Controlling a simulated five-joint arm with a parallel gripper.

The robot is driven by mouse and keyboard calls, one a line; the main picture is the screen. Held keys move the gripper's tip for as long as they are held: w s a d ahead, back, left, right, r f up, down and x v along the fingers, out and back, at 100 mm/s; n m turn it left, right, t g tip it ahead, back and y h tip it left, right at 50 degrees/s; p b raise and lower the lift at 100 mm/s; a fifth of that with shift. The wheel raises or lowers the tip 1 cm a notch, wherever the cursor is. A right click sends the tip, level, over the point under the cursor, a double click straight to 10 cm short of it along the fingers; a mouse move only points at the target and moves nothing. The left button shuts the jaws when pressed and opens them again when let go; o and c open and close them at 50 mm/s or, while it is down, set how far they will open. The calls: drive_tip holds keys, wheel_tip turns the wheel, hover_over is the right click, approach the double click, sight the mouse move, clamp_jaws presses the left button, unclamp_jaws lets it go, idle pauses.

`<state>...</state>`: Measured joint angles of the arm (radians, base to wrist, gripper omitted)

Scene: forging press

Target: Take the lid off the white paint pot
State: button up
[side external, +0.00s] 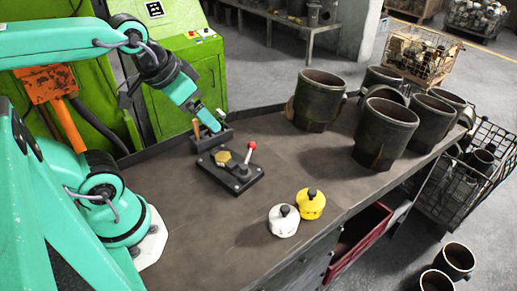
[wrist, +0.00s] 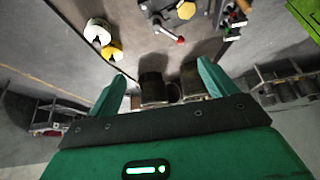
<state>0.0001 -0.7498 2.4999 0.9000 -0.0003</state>
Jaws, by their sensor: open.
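The white paint pot (side external: 283,225) stands upright on the bench near its front edge, with a black knob (side external: 284,210) on top. Its lid appears to be on. It also shows at the upper left of the wrist view (wrist: 97,32). A yellow pot (side external: 312,207) with a dark knob stands close beside it, to the right and slightly behind. My gripper (side external: 212,126) is well away from the white pot, up and left in the side view, over or near a small tool holder. In the wrist view its fingers (wrist: 163,72) are spread with nothing held between them.
A dark fixture plate (side external: 236,178) with a brass hexagon and a red-knobbed lever lies between my gripper and the pots. The tool holder (side external: 213,139) stands behind it. Several dark metal cylinders (side external: 386,128) fill the bench's right side. The bench around the pots' left is clear.

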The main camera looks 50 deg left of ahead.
drive_tip(key=n+g, duration=0.2)
drive_tip(key=g, duration=0.4)
hover_over(285, 207)
wheel_tip(285, 207, down, 13)
drive_tip(key=shift+s+a+r, duration=0.1)
drive_tip(key=shift+f, duration=4)
drive_tip(key=c, duration=1)
